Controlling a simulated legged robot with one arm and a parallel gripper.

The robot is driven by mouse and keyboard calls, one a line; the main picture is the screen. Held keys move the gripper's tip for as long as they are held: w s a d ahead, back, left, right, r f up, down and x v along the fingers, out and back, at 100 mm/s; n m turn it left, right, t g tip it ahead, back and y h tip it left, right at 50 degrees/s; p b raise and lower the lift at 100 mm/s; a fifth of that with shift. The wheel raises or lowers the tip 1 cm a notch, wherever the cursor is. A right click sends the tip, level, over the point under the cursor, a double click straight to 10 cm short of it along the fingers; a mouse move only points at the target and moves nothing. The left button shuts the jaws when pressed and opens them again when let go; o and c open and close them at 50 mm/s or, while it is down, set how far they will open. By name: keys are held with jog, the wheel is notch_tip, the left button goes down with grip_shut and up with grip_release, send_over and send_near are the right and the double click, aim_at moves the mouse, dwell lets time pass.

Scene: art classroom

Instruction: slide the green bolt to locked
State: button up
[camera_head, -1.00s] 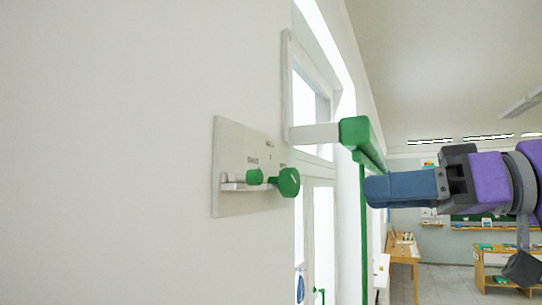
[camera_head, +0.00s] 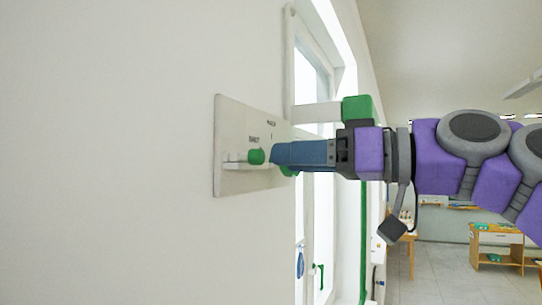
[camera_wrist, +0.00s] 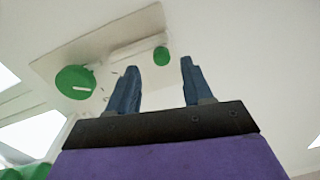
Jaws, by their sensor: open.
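A pale panel (camera_head: 230,120) on the wall carries a light rail and a small green knob (camera_head: 257,156), apparently the bolt's knob. In the wrist view the small knob (camera_wrist: 161,56) shows between and just beyond my fingertips. My gripper (camera_head: 275,154) points left at the panel, its blue fingers beside the small knob. In the wrist view my gripper (camera_wrist: 159,64) is open with nothing between its fingers. A larger green disc knob with a white mark (camera_wrist: 75,82) lies left of the fingers there; in the head view my fingers mostly hide it. The panel's labels are too small to read.
A green block (camera_head: 357,108) on a white arm juts from the wall above and right of my gripper, close to my wrist. A window frame (camera_head: 288,60) stands behind the panel. The room opens to the right, with a wooden desk (camera_head: 497,240) far back.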

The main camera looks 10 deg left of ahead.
aim_at(263, 159)
jog(key=shift+x, duration=2.25)
grip_shut()
